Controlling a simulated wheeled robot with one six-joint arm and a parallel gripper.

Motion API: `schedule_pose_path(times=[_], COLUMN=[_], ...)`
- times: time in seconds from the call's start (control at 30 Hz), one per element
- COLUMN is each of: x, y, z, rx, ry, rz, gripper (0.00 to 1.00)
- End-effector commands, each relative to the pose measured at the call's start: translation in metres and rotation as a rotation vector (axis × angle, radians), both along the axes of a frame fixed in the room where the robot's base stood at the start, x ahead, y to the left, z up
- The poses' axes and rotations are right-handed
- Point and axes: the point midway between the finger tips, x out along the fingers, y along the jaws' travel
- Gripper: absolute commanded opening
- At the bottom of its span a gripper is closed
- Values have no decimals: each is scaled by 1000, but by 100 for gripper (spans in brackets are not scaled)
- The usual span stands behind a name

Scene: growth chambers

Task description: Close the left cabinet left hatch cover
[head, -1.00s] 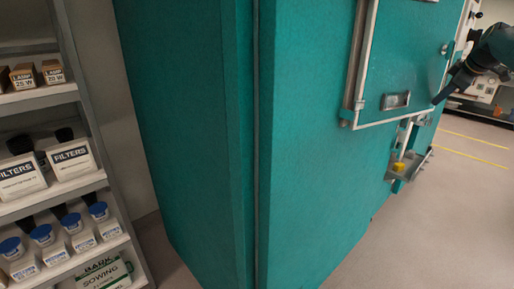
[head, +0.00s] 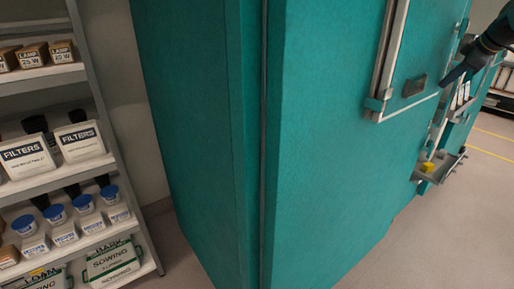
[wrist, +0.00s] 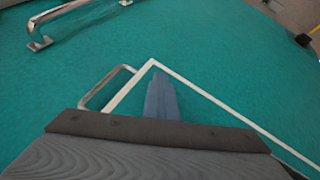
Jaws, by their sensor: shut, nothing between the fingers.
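The teal cabinet (head: 330,150) fills the middle of the head view. At its upper right is a teal hatch panel (head: 425,55) with a pale border, a dark recessed handle (head: 414,86) and a silver bar along its left side. I cannot tell whether this cover is fully shut. My gripper (head: 452,78) is at the right of the panel in the head view, close to its lower right edge. In the wrist view my gripper's blue-grey fingers (wrist: 160,95) are together and empty, over a corner of a pale border line (wrist: 215,103). Contact with the cabinet is unclear.
A silver bar handle (wrist: 45,30) shows in the wrist view. A small tray (head: 440,168) with a yellow item juts from the cabinet below the hatch. A shelf rack (head: 80,75) with boxes and jars stands at left. Grey floor (head: 400,245) is free at lower right.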

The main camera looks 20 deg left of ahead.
Motion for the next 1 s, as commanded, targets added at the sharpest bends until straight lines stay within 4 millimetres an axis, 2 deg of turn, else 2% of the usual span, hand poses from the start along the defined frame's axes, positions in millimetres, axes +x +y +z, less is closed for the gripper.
schedule_pose_path(times=[0.03,0.1,0.57,0.77,1.0], x=[3,3,2,-13,-34], y=[10,12,17,7,-19], z=[3,4,9,32,56], rx=[8,9,10,7,3], ry=[-13,-15,-20,-24,-11], rz=[5,5,12,10,-1], gripper=[0,0,0,0,0])
